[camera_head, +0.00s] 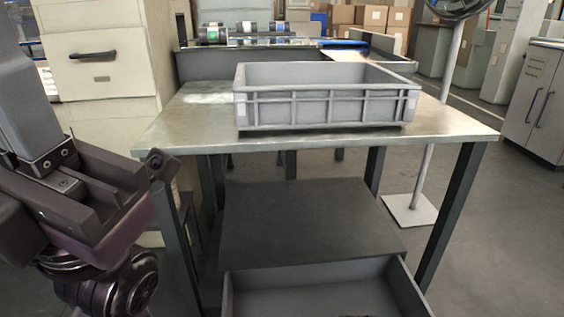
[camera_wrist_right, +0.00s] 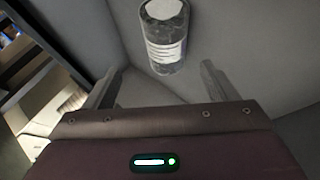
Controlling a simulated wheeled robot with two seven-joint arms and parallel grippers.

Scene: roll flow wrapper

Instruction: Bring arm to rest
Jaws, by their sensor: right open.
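My left gripper (camera_head: 32,100) stands at the left edge of the head view, beside the table. One grey finger points up from its dark body, and the other finger and both tips cannot be made out. My right gripper (camera_wrist_right: 160,80) shows only in the right wrist view. Its two fingers are wide apart with nothing between them. A dark cylinder with white label patches (camera_wrist_right: 166,38) lies beyond the fingertips, against grey surfaces, and is apart from them.
A grey crate (camera_head: 325,110) stands on the metal table (camera_head: 190,120). An open grey bin (camera_head: 232,292) is at the bottom, beside a dark lower shelf (camera_head: 310,215). A beige cabinet (camera_head: 105,85) is at left. A pole with a square base (camera_head: 410,211) stands right of the table.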

